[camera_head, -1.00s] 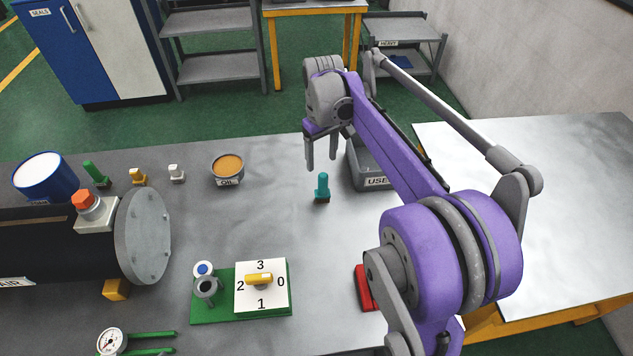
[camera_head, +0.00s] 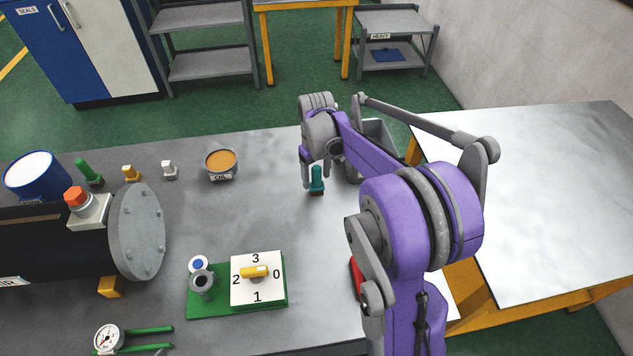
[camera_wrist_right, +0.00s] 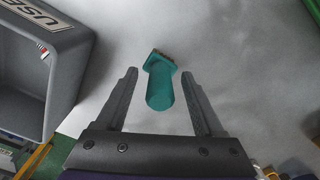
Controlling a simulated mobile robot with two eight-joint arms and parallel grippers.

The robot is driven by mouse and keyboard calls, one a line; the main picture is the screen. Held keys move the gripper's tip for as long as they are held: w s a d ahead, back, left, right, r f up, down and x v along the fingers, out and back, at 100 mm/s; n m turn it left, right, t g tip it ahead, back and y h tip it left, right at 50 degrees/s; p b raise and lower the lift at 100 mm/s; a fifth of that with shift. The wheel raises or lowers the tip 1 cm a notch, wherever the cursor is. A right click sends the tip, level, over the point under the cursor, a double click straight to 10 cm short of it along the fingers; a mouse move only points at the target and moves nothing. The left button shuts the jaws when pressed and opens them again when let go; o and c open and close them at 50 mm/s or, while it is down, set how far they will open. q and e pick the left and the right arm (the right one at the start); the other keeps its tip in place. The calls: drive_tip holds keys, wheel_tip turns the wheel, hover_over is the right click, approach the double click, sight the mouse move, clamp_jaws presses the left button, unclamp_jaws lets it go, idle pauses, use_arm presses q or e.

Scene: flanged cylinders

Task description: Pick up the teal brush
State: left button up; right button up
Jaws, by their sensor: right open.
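The teal brush (camera_head: 317,180) stands upright on the grey workbench, bristles down. It also shows in the right wrist view (camera_wrist_right: 160,85), with its handle end toward me and its bristles at the far end. My right gripper (camera_head: 306,178) is down close beside the brush in the head view. In the wrist view its two open fingers (camera_wrist_right: 160,75) lie on either side of the brush, with a gap on both sides. The far finger is hidden or hard to make out in the head view. My left gripper is not in view.
A grey bin labelled USED (camera_wrist_right: 38,70) stands close beside the gripper, partly hidden by my arm in the head view. An OIL bowl (camera_head: 221,165) and small green, yellow and white brushes stand to the left. The bench between bowl and brush is clear.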

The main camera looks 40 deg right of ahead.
drive_tip(key=shift+c, duration=0.2)
clamp_jaws()
